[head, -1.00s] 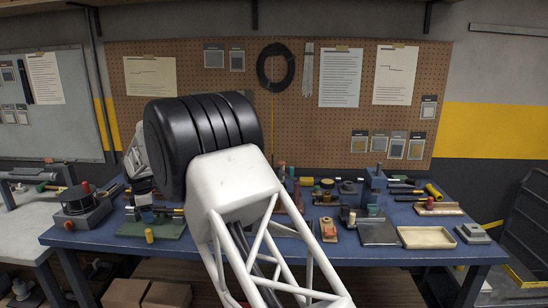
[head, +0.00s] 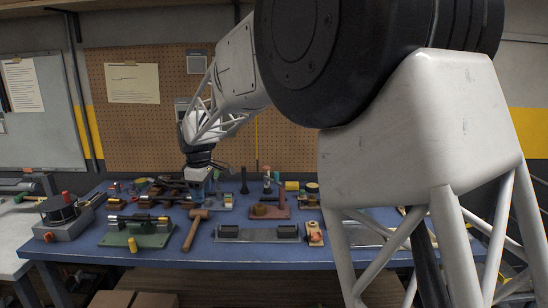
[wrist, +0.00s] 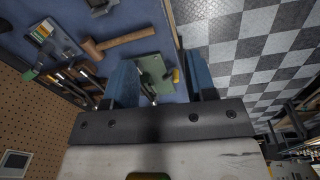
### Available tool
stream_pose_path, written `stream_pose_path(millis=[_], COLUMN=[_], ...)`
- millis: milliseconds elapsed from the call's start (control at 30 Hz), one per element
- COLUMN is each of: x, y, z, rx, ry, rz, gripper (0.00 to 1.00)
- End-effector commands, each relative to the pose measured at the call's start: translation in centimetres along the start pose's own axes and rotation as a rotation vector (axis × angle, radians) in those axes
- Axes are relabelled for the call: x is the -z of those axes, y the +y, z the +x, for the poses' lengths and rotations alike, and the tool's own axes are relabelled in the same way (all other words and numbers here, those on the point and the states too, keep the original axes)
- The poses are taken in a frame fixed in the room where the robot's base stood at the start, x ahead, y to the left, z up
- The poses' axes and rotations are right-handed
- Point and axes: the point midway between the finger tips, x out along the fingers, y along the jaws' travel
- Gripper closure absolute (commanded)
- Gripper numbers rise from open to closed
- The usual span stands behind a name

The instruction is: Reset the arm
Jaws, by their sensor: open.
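My gripper (head: 200,190) hangs over the back middle of the blue table (head: 110,262), left of centre in the head view. In the wrist view its two blue fingers (wrist: 160,70) are spread apart, with nothing held between them. Past the fingers I see a green-based device (wrist: 150,72) on the table, apart from them. My large black elbow joint and white arm links fill the right of the head view and hide the table's right part.
A wooden mallet (head: 195,230), the green-based device (head: 138,232), a grey tray-like fixture (head: 258,235) and a red-brown block (head: 270,205) stand on the table. A pegboard (head: 150,130) rises behind. Checkered floor (wrist: 240,50) lies beyond the table edge in the wrist view.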

Motion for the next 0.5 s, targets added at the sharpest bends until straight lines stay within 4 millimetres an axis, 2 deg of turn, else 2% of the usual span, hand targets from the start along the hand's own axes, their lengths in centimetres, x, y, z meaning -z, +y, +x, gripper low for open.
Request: stream_pose_path(millis=[33,100,500], x=[-1.7,-3.8,-15.1], y=[-0.4,-1.0,-5.9], z=[-0.8,-1.7,-5.8], rx=[-0.005,-0.010,-0.040], ry=[0.002,0.004,0.018], rz=[0.034,0.083,0.360], gripper=[0.49,0.49,0.49])
